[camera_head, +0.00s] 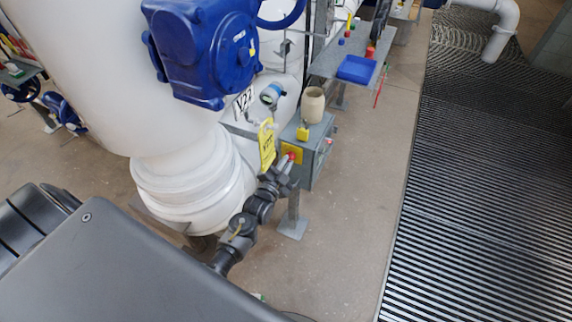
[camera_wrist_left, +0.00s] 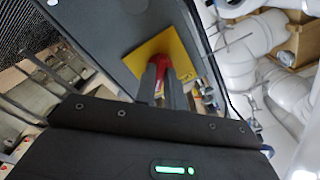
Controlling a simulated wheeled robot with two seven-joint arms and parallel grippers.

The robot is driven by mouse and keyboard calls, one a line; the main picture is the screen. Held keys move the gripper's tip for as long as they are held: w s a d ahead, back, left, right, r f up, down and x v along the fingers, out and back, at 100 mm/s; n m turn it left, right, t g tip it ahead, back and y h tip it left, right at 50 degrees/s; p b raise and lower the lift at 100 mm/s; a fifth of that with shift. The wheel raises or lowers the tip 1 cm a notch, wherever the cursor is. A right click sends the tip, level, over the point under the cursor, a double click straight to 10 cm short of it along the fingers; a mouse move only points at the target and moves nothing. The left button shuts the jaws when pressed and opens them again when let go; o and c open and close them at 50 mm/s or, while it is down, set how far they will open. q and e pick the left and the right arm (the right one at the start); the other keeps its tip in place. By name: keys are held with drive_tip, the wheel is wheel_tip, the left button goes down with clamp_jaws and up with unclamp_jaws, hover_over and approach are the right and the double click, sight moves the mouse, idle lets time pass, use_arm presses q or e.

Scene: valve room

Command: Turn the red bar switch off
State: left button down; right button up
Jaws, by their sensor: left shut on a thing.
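The red bar switch (camera_wrist_left: 157,62) sits on a yellow square plate (camera_wrist_left: 172,47) on the side of a grey box. In the head view the red switch (camera_head: 292,155) shows small at the box's left face, beside the yellow plate (camera_head: 293,149). My left gripper (camera_head: 287,163) reaches up to it, and in the left wrist view its two fingers (camera_wrist_left: 158,74) are shut on the switch. The fingers hide part of the switch, so its exact angle is hard to tell. My right gripper is not in view.
The grey box (camera_head: 314,140) stands on a post and carries a beige jar (camera_head: 313,104). A yellow tag (camera_head: 267,146) hangs close to my left wrist. A large white pipe (camera_head: 190,180) with a blue valve housing (camera_head: 203,45) is at left. Open floor (camera_head: 350,200) lies right of the box.

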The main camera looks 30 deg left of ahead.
use_arm(q)
drive_tip(key=shift+n, duration=0.3)
drive_tip(key=shift+d+n+p, duration=0.1)
drive_tip(key=shift+n+p, duration=2.45)
drive_tip(key=shift+n, duration=6.05)
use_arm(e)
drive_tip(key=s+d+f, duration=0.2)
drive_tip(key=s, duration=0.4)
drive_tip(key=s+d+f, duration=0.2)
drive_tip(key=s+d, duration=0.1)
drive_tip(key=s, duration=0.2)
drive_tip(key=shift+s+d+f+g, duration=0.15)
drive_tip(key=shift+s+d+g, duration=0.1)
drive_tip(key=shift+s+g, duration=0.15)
use_arm(q)
drive_tip(key=c, duration=1.5)
unclamp_jaws()
drive_tip(key=shift+s, duration=0.15)
